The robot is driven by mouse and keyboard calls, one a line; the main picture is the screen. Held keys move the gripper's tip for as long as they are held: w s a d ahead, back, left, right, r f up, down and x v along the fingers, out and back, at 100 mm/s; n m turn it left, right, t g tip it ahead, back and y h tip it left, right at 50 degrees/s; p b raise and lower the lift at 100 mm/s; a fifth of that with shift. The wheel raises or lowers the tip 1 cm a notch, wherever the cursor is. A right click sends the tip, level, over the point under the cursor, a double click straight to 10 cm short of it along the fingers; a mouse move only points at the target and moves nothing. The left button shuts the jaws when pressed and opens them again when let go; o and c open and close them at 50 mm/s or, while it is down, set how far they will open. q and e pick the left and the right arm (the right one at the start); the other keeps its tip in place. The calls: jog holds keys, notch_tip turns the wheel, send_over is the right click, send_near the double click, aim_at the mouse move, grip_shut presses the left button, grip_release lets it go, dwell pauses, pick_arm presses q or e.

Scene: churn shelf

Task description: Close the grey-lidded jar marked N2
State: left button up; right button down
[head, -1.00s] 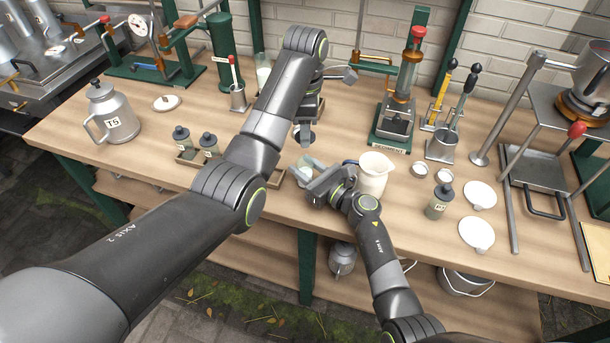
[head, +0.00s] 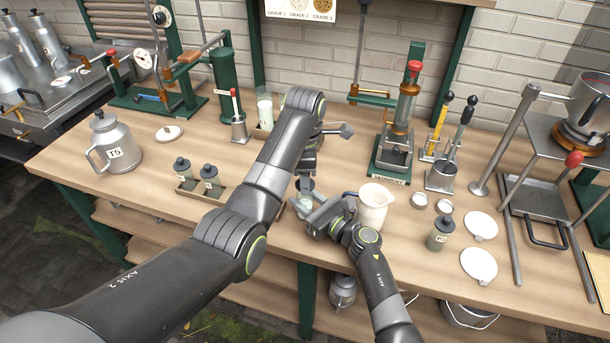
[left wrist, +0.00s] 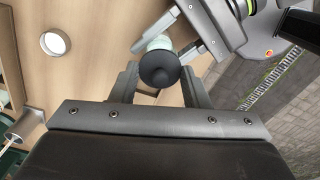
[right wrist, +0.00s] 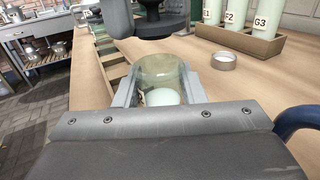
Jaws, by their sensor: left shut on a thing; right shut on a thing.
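A small clear glass jar with pale contents (right wrist: 160,82) stands upright between the fingers of my right gripper (right wrist: 158,100), which is shut on it. Its mouth is uncovered, and its marking cannot be read. In the head view the jar (head: 304,204) is partly hidden by my right gripper (head: 318,214). My left gripper (left wrist: 160,85) is shut on a dark grey lid, whose round knob (left wrist: 160,68) shows between its fingers. In the right wrist view the dark lid (right wrist: 152,26) hangs just above the jar, apparently apart from it.
A cream pitcher (head: 373,210) stands close right of my right gripper. Small lidded jars stand in a wooden tray (head: 187,196) at the left. Another lidded jar (head: 441,232) and white discs (head: 480,266) lie at the right. A press (head: 398,130) stands behind.

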pick_arm(q)
jog(key=shift+f, duration=0.9)
jog(key=shift+f, duration=0.6)
jog(key=o, duration=1)
notch_tip(320, 180, up, 7)
jog(key=shift+r, duration=0.2)
pick_arm(e)
jog(key=c, duration=0.8)
grip_release()
jog(key=shift+c, duration=0.2)
